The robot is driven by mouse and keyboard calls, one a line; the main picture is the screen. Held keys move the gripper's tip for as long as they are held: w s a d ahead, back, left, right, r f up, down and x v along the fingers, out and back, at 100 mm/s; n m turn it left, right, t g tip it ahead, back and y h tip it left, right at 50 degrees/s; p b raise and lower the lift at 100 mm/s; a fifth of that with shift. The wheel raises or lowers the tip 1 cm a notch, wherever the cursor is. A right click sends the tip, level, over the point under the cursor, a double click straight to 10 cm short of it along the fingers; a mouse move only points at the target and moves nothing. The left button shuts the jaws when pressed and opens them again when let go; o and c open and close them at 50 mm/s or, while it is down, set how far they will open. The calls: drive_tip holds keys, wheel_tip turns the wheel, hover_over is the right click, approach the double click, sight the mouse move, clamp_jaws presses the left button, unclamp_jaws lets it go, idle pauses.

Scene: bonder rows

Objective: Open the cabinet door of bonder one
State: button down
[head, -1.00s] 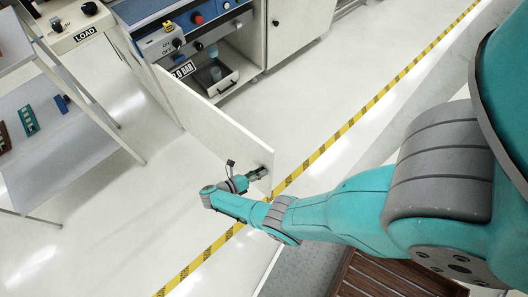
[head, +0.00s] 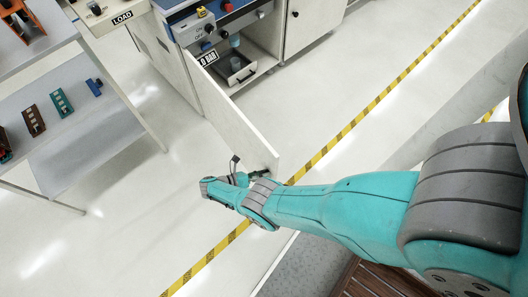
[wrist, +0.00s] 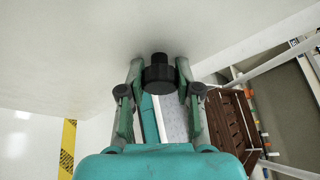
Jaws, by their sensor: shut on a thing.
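The cabinet door (head: 235,125) is a white panel standing well out from the blue-and-white bonder (head: 226,14), swung open on its left side. Behind it the cabinet inside (head: 265,38) shows, with a small dark tray (head: 238,72) in it. My gripper (head: 258,176) is at the door's free edge, low in front of it. In the wrist view, the black round knob (wrist: 158,74) on the door face sits between the two fingers of my gripper (wrist: 158,92), which is shut on it. In the head view my wrist hides the knob.
A grey shelf rack (head: 90,125) with small parts stands at the left, apart from the door. Yellow-black floor tape (head: 345,132) runs diagonally past the door's free edge. A brown slatted crate (head: 375,280) is at the bottom. Floor between rack and door is clear.

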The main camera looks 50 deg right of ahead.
drive_tip(key=shift+w+a+r, duration=0.1)
drive_tip(key=shift+w+r, duration=0.05)
drive_tip(key=shift+w, duration=0.1)
drive_tip(key=c, duration=0.9)
unclamp_jaws()
drive_tip(key=shift+o, duration=0.6)
drive_tip(key=shift+s, duration=0.1)
